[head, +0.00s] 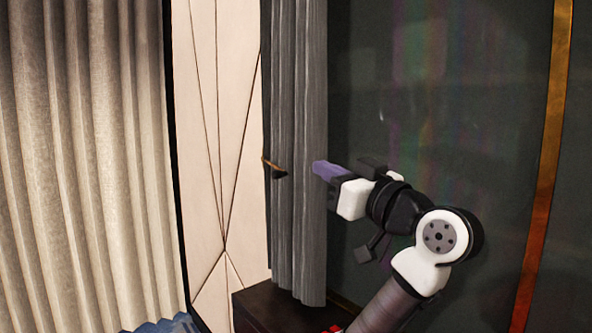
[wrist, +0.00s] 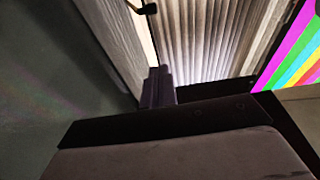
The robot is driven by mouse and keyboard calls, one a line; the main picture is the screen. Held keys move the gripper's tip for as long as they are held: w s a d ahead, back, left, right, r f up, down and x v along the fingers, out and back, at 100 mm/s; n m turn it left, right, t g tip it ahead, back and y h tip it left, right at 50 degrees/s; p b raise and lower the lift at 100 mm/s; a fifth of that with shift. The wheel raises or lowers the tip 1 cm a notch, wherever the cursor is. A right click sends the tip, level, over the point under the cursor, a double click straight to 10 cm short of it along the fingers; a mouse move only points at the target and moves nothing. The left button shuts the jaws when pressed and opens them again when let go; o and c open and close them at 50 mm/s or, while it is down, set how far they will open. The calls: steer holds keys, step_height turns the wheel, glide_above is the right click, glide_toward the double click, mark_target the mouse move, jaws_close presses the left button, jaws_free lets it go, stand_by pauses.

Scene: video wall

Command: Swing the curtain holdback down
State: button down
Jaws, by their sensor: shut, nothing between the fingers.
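The curtain holdback (head: 274,167) is a small brass arm with a dark end. It sticks out at the left side of the grey curtain (head: 300,110), about halfway up. The holdback also shows at the top edge of the wrist view (wrist: 146,8), partly cut off. My gripper (head: 318,168) has purple-grey fingers, shut and empty. In the head view it is just right of the holdback at nearly the same height, with a gap between them. In the wrist view the fingertips (wrist: 158,72) are below the holdback and apart from it.
A cream panel with dark lines (head: 222,120) and a pale pleated curtain (head: 85,150) are at the left. A dark glossy wall (head: 440,80) with a brass strip (head: 550,130) is at the right. A dark cabinet (head: 262,310) stands below the grey curtain. Rainbow stripes (wrist: 290,60) show in the wrist view.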

steer(key=w+a+f+p, duration=0.1)
steer(key=w+a+p, duration=0.4)
steer(key=w, duration=0.4)
steer(key=shift+w+a+f, duration=0.15)
steer(key=shift+a+f, duration=0.1)
steer(key=shift+a, duration=0.55)
